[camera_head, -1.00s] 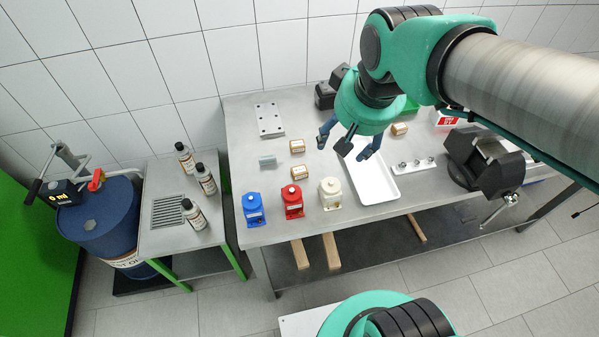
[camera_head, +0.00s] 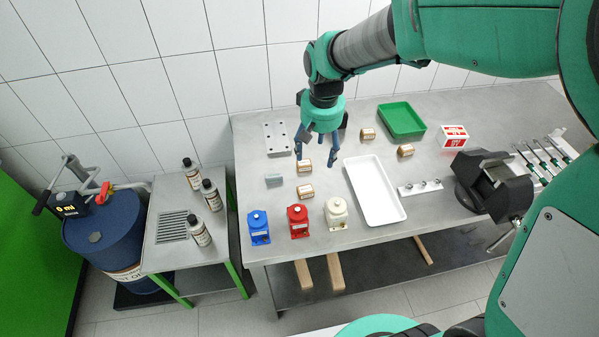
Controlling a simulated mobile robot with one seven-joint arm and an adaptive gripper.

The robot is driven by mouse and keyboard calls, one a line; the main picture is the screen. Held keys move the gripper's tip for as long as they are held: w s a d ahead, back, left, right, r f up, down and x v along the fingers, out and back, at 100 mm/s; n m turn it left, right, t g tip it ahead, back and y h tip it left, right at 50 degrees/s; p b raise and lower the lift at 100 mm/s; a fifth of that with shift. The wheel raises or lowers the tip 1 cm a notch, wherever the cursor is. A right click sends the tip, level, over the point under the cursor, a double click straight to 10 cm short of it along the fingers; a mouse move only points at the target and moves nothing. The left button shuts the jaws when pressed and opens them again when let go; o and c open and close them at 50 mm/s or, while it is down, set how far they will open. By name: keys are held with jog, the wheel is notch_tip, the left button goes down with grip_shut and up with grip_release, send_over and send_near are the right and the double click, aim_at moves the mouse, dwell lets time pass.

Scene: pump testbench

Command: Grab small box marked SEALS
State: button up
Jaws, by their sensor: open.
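Several small brown boxes with pale labels stand on the steel workbench (camera_head: 440,116). The lettering is too small to read, so I cannot tell which is marked SEALS. One box (camera_head: 304,166) is just below my gripper, and another box (camera_head: 305,191) is a little nearer the front. A third box (camera_head: 368,134) and a fourth box (camera_head: 406,150) stand to the right, near the green tray. My gripper (camera_head: 315,160) is open and points down, its fingers spread above the first box. I see nothing held, and contact with the box cannot be told.
Blue (camera_head: 258,228), red (camera_head: 298,222) and cream (camera_head: 336,212) pumps line the front edge. A grey block (camera_head: 273,179) sits left; a vise (camera_head: 492,183) stands right.

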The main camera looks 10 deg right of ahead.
jog(key=g, duration=0.1)
send_over(306, 189)
notch_tip(306, 189, down, 8)
jog(key=shift+f, duration=0.1)
notch_tip(306, 189, down, 9)
jog(key=shift+w+b, duration=0.1)
jog(key=shift+b, duration=0.55)
jog(key=shift+f+b, duration=0.65)
jog(key=shift+f, duration=1.9)
jog(key=c, duration=1.4)
